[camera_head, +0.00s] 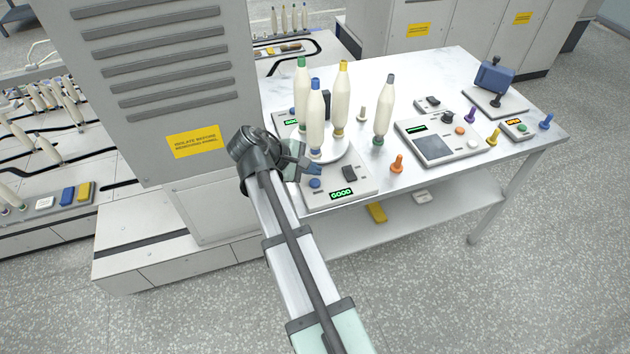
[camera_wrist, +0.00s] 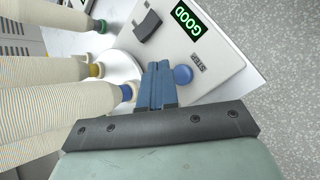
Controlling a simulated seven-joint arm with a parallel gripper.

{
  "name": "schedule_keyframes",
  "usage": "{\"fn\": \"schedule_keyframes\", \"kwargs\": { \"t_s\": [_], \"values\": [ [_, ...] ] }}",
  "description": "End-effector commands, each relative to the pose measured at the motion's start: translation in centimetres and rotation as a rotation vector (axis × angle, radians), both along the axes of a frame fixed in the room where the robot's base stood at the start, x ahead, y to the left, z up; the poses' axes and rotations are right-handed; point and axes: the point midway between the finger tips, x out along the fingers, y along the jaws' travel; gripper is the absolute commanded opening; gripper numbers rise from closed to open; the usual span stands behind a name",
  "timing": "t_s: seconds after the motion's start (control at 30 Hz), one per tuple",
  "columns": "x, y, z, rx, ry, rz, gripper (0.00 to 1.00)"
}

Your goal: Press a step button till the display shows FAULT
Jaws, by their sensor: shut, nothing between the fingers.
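A blue step button (camera_wrist: 183,74) sits on a pale panel, with the word STEP printed beside it; it also shows in the head view (camera_head: 315,183). The panel's display (camera_wrist: 187,21) reads GOOD in green, and reads the same in the head view (camera_head: 341,194). My gripper (camera_wrist: 158,68) is shut and empty. Its blue fingertips are just beside the button in the wrist view; whether they touch the panel or the button I cannot tell. A black rocker switch (camera_head: 349,173) is on the same panel.
Several white bobbins (camera_head: 341,95) with coloured tips stand on a round white plate behind the panel, close to my gripper. A second display (camera_head: 291,122) is partly hidden. An orange peg (camera_head: 397,163) and a control box (camera_head: 440,141) lie to the right. A grey cabinet (camera_head: 220,60) stands left.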

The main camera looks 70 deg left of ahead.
Motion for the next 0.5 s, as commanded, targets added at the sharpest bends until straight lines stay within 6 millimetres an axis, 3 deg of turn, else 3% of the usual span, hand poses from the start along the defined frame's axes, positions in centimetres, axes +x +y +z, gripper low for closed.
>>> {"fn": "schedule_keyframes", "kwargs": {
  "t_s": [0.5],
  "values": [
    [0.00, -0.01, -1.29, 0.000, 0.000, 0.000, 0.00]
  ]
}}
